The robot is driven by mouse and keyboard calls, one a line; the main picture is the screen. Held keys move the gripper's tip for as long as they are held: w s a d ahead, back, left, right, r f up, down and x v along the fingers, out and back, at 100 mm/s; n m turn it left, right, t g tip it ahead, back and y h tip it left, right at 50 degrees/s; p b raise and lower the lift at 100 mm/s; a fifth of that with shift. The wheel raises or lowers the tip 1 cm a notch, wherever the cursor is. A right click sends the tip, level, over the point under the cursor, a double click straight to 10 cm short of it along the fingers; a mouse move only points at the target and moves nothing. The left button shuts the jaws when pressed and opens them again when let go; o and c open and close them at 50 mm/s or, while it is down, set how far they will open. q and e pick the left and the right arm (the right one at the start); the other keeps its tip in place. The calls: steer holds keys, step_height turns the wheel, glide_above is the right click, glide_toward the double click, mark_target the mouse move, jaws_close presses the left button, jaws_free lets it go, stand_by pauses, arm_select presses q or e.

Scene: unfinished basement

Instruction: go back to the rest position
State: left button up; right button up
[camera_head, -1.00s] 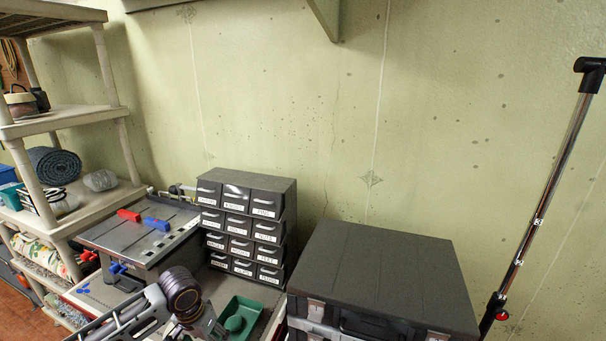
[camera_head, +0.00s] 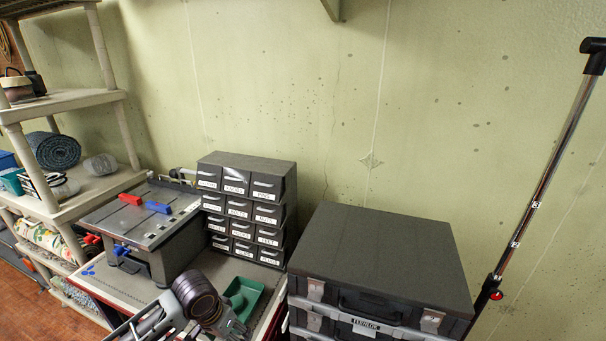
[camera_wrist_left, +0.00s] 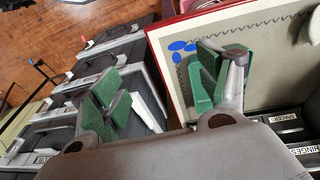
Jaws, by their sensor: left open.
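My left arm (camera_head: 200,298) comes in at the bottom of the head view, in front of the bench. Its gripper does not show clearly there. In the left wrist view my left gripper (camera_wrist_left: 163,80) is open, with its two green-padded fingers wide apart and nothing held between them. Behind the fingers lie the pale bench top and the dark cases. My right gripper is in neither view.
A drawer cabinet (camera_head: 240,213) and a grey machine (camera_head: 150,215) stand on the red-edged bench (camera_head: 97,273). A green tray (camera_head: 250,293) lies near my arm. Stacked dark cases (camera_head: 380,255) stand at right, shelves (camera_head: 68,102) at left, a chrome pole (camera_head: 545,185) far right.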

arm_select(q)
steer(key=shift+s+d+t, duration=0.9)
steer(key=shift+s+d, duration=1)
steer(key=shift+s, duration=1.6)
steer(key=shift+s+a+f+n+y, duration=0.7)
steer(key=shift+s+a+n, duration=0.3)
steer(key=shift+s+a, duration=2.4)
step_height(320, 180, down, 34)
steer(key=s+g, duration=0.1)
steer(key=s, duration=0.2)
steer(key=s+a+f, duration=0.2)
steer(key=s+f, duration=0.7)
steer(key=s, duration=0.2)
steer(key=s+a+f+g, duration=0.1)
steer(key=s+a+f, duration=0.1)
steer(key=s+f, duration=0.8)
steer(key=shift+s+g, duration=0.3)
steer(key=shift+s, duration=0.05)
